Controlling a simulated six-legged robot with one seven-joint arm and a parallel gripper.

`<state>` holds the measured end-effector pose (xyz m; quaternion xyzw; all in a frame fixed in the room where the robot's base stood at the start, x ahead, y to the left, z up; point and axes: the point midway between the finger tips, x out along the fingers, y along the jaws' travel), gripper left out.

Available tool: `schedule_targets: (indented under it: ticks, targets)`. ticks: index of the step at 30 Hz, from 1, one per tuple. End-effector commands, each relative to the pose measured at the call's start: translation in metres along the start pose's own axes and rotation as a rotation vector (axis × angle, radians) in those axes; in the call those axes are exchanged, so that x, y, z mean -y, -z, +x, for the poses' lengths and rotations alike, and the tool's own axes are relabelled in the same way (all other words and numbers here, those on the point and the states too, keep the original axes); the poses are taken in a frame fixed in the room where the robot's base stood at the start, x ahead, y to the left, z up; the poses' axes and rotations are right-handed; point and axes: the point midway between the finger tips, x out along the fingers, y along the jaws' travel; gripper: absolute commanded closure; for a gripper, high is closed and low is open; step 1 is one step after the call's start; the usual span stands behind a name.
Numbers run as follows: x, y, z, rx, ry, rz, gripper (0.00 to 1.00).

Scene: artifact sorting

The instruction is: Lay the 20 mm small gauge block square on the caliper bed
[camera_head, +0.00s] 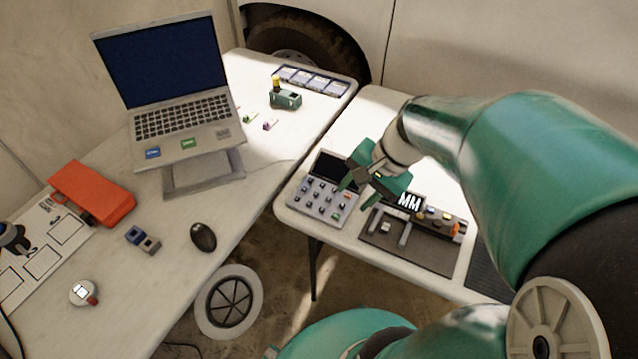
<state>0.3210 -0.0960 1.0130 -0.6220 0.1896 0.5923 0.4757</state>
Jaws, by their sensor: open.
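The caliper bed (400,258) is a dark flat plate on the right table, with two pale upright jaws and a display (410,202) reading "MM" behind it. My gripper (370,183) has green fingers spread apart above the far left side of the caliper, over the edge of a keypad device. I see nothing clearly held between the fingers. I cannot tell which piece is the 20 mm small gauge block. A blue and grey pair of small blocks (142,239) lies on the left table. Small orange and yellow pieces (455,229) show at the caliper's right end.
The keypad device (322,201) stands left of the caliper. A laptop (178,100) on a stand, black mouse (203,237), orange case (92,194) and round white gauge (83,292) are on the left table. A green device (286,98) and compartment tray (312,81) stand at the back.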

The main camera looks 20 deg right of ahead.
Motion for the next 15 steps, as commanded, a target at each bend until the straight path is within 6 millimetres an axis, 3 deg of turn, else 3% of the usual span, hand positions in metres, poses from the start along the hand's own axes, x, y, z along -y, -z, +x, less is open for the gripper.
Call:
schedule_targets:
  ticks: [3, 9, 15]
  targets:
    - [0.023, -0.037, -0.017, -0.095, -0.054, -0.326, 0.58]
    - [0.045, -0.087, -0.045, -0.272, -0.131, -0.807, 0.58]
    - [0.054, -0.111, -0.062, -0.389, -0.168, -1.051, 0.58]
